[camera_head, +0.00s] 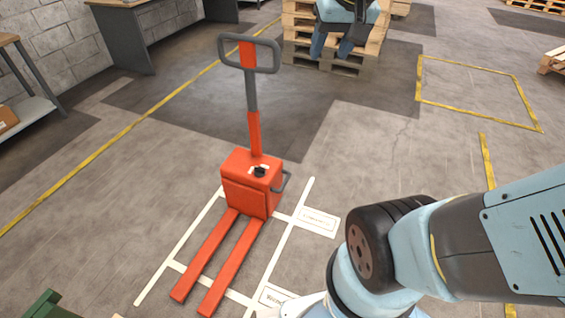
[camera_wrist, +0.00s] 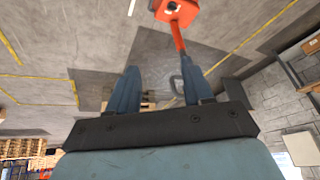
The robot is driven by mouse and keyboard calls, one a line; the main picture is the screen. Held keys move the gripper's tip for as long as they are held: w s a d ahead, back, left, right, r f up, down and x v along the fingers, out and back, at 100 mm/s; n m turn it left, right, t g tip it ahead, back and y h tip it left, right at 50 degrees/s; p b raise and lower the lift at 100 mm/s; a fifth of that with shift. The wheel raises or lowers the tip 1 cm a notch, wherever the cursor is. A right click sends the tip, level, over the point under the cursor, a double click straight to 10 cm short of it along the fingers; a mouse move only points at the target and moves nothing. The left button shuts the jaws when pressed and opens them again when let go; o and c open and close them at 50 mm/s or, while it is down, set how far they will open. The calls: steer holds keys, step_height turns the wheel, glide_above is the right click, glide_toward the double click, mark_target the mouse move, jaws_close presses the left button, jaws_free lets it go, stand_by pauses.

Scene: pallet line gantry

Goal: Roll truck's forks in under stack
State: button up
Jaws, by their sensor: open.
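The orange pallet truck (camera_head: 250,185) stands upright on the floor, its grey loop handle (camera_head: 229,55) at the top of the mast. Its two forks (camera_head: 225,270) lie low and point toward the bottom of the head view. My gripper (camera_head: 333,50) hangs at the top of the head view, right of the handle, fingers apart and nothing between them. In the wrist view my gripper (camera_wrist: 157,85) is open. The orange truck (camera_wrist: 178,10) is at the top there, its handle beside the right finger; contact is unclear. Wooden pallets (camera_head: 297,40) stand behind my gripper, partly hidden. I cannot tell whether they are the task's stack.
White floor lines (camera_head: 293,235) surround the truck. A yellow line (camera_head: 100,160) runs along the left, and a yellow-marked bay (camera_head: 475,90) is at right. A workbench (camera_head: 115,35) and a shelf (camera_head: 35,105) stand by the left wall. A green object (camera_head: 45,306) shows at bottom left.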

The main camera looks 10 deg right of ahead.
steer(key=w+f, duration=0.3)
steer(key=w, duration=0.8)
steer(key=m+g+y, duration=0.1)
steer(key=m+g, duration=0.2)
steer(key=m, duration=0.2)
glide_above(286, 180)
steer(key=s+d+f+x, duration=0.1)
steer(key=s+d+x, duration=0.1)
steer(key=x, duration=1.2)
steer(key=s+d+x, duration=0.2)
steer(key=s+x, duration=0.1)
steer(key=x, duration=1.1)
steer(key=s+d+f+x, duration=0.1)
steer(key=s+d+x, duration=0.1)
steer(key=x, duration=1.2)
steer(key=shift+m+g, duration=0.4)
steer(key=shift+m, duration=0.4)
step_height(286, 180, down, 40)
steer(key=shift+s+f, duration=0.1)
steer(key=shift+s, duration=0.1)
jaws_close()
